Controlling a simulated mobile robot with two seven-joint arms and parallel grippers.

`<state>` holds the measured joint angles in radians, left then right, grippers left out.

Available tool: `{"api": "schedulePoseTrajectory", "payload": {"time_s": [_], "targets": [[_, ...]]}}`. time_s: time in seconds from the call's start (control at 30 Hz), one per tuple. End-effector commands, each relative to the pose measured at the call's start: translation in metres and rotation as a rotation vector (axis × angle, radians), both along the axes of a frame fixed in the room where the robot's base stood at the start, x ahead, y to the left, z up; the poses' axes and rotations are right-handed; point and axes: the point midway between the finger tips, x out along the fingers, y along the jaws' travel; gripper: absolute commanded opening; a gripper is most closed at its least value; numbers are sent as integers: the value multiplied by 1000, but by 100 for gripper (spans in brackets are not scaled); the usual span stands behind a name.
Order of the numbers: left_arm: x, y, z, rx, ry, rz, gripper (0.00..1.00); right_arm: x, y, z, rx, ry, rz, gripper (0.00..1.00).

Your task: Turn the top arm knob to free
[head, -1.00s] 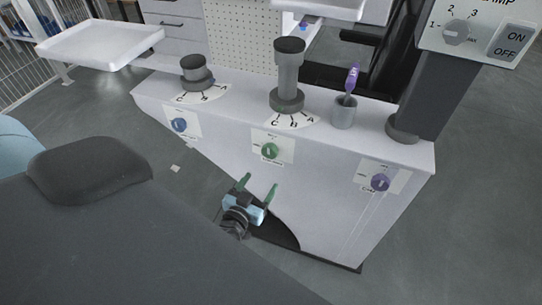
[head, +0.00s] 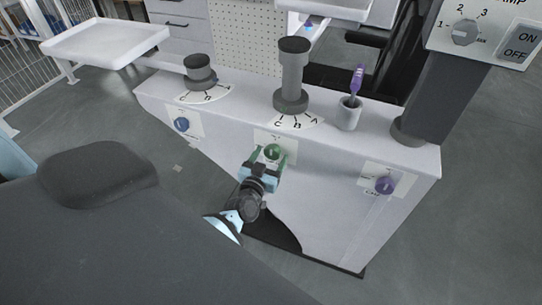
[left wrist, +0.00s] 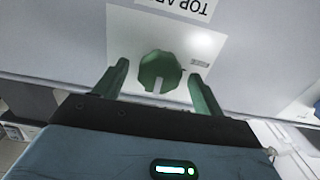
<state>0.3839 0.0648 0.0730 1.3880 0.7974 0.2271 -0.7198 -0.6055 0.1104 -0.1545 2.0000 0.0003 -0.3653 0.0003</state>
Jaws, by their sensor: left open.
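The top arm knob is a green round knob (head: 273,152) on a white label plate on the front of the white cabinet. In the left wrist view the green knob (left wrist: 160,71) has a pale mark on its face, and part of the upside-down label reading "TOP AR" shows. My left gripper (head: 269,158) is open in front of the knob. In the left wrist view its green fingers (left wrist: 157,83) stand on either side of the knob, with gaps on both sides. Whether the fingertips reach the panel is hard to tell. My right gripper is not in view.
A blue knob (head: 182,124) is left on the cabinet front (head: 330,200) and a purple knob (head: 384,186) is right. On top are two dark columns with lettered dials, a grey cup (head: 348,113) and a lamp post (head: 440,95). A dark padded chair fills the lower left.

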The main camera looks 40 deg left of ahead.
Motion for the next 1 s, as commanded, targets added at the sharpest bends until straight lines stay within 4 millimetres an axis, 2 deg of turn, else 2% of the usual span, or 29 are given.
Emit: {"api": "schedulePoseTrajectory", "payload": {"time_s": [0.13,0.4,0.73,1.0], "targets": [[7,2,0,0,0,0,70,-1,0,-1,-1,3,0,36],[8,2,0,0,0,0,70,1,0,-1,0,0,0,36],[8,2,0,0,0,0,27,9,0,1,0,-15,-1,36],[8,2,0,-26,-6,0,26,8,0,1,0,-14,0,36]]}}
